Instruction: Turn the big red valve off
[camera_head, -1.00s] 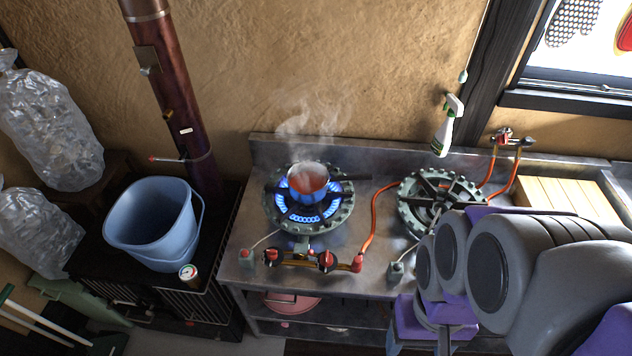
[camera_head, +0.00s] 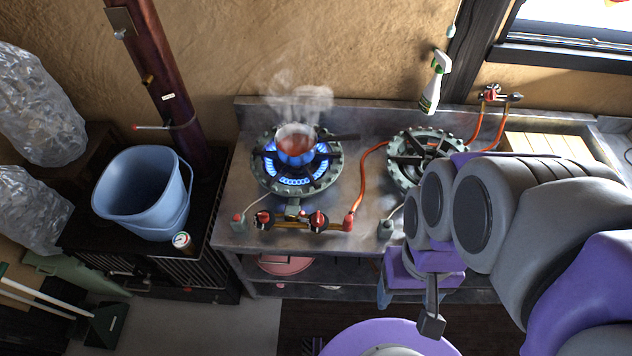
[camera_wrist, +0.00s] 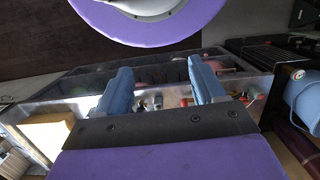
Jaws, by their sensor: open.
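A burner with blue flames (camera_head: 297,175) carries a steaming pot (camera_head: 295,146) on the steel counter. Two red knobs sit on the pipe at its front, a left knob (camera_head: 263,219) and a right knob (camera_head: 318,220). A smaller red valve (camera_head: 490,95) is on the wall pipe under the window. I cannot tell which of these is the big red valve. My gripper (camera_wrist: 160,85) is open and empty in the wrist view, its blue fingers apart over the counter's front side. In the head view my arm hides most of it, at the lower right and clear of the knobs.
A second, unlit burner (camera_head: 425,155) stands to the right, with orange hoses (camera_head: 373,165) beside it. The floor in front (camera_head: 215,325) is partly clear.

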